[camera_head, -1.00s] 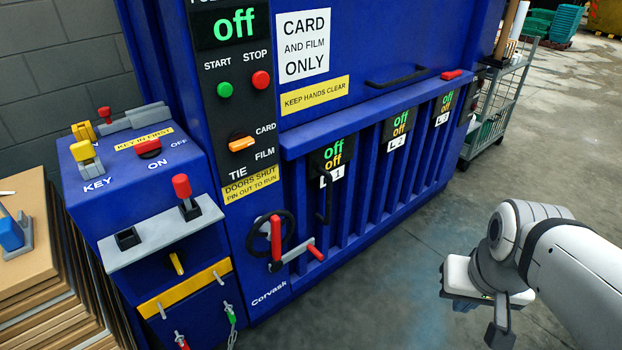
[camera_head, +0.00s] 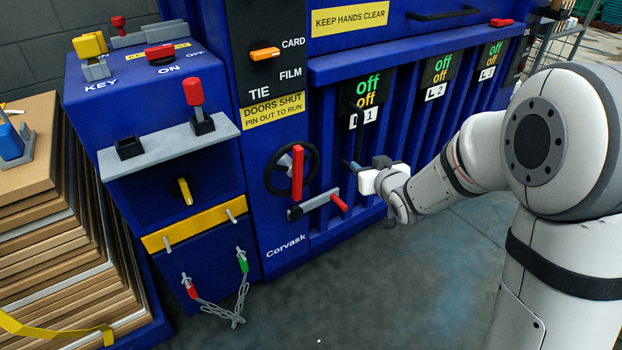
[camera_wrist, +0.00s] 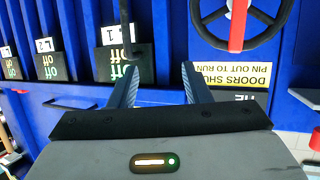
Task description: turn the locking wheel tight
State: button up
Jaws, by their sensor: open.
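The locking wheel (camera_head: 269,172) is a black ring with an upright red bar (camera_head: 297,173) across it, on the front of the blue machine. A crank lever with a red grip (camera_head: 339,203) sits just below it. My gripper (camera_head: 349,166) is right of the wheel, apart from it, in front of the ribbed door. In the wrist view my gripper (camera_wrist: 159,68) is open, with nothing between its fingers. The wheel (camera_wrist: 238,46) shows there upside down at the upper right, beyond the fingers and partly cut off by the frame edge.
A black door handle (camera_head: 358,118) hangs near my gripper. A grey shelf with a red lever (camera_head: 195,92) sticks out left of the wheel. Stacked cardboard (camera_head: 50,235) stands at far left. The floor (camera_head: 400,285) in front is clear.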

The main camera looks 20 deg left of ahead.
aim_at(300, 170)
jog(key=s+a+f+n+g+y+b, duration=0.1)
jog(key=s+a+f+n+y+b, duration=0.2)
jog(key=a+f+y, duration=0.5)
jog(key=shift+h, duration=0.7)
jog(key=x, duration=0.3)
jog(key=s+b+x, duration=0.1)
jog(key=x, duration=0.3)
jog(key=a+b+x, duration=0.1)
jog(key=x, duration=0.2)
jog(key=shift+a+f, duration=0.25)
jog(key=shift+a, duration=0.15)
grip_shut()
